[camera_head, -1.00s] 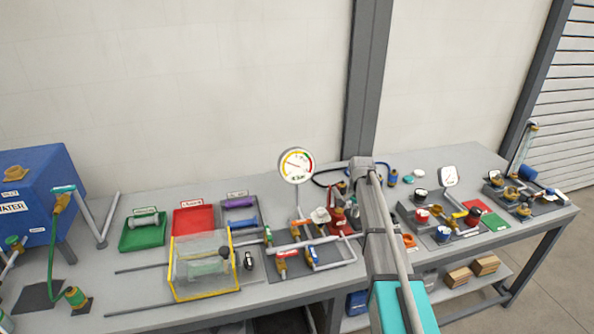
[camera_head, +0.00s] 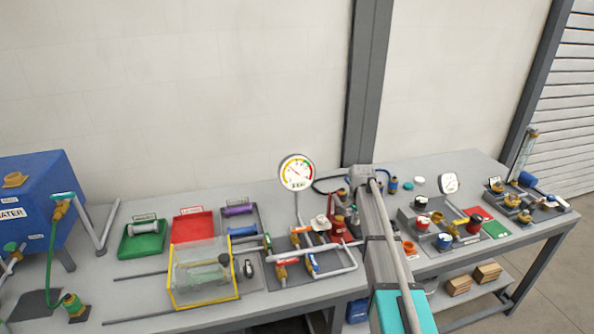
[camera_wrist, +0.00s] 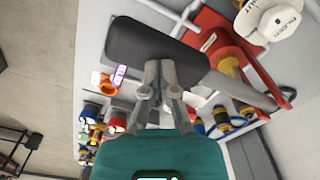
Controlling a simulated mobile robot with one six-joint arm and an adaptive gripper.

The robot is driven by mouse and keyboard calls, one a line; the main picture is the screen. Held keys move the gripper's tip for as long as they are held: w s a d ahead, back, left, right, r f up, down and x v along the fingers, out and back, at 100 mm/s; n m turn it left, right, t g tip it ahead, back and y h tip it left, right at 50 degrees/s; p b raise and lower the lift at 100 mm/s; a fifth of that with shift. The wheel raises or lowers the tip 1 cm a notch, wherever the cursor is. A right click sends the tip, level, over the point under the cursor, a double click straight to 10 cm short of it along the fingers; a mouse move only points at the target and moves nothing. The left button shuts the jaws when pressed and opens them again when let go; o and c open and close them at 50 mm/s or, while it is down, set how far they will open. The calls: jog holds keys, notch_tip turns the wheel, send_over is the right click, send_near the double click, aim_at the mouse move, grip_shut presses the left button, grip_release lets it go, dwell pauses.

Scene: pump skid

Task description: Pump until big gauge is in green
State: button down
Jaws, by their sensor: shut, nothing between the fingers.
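The big gauge (camera_head: 297,172) stands on a thin stem at the back of the bench. Its white dial has coloured bands, green at the upper middle and red at the right. The dark needle seems to lie left of the green, but is too small to read surely. The red hand pump (camera_head: 338,226) sits right of the gauge, partly hidden by my arm. In the wrist view the red pump body (camera_wrist: 207,32) is at the upper right, with a dark grip (camera_wrist: 150,48) on a grey lever. My gripper (camera_wrist: 158,68) is shut and empty, its tips at the dark grip; contact is unclear.
Pipes and valves (camera_head: 310,258) stand left of the pump. A yellow-edged clear box (camera_head: 203,272) and coloured trays (camera_head: 193,225) lie further left, beside a blue water tank (camera_head: 35,205). Right of my arm are a valve panel (camera_head: 440,228) and a smaller gauge (camera_head: 448,183).

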jog(key=shift+r+p, duration=3.4)
jog(key=shift+r, duration=0.4)
jog(key=shift+f, duration=0.1)
notch_tip(320, 180, down, 10)
jog(key=b, duration=1)
jog(key=shift+f, duration=0.1)
notch_tip(320, 180, up, 10)
jog(key=p, duration=1)
jog(key=shift+r, duration=0.2)
jog(key=shift+f, duration=0.15)
notch_tip(320, 180, down, 10)
jog(key=b, duration=1)
notch_tip(320, 180, up, 10)
jog(key=p, duration=1)
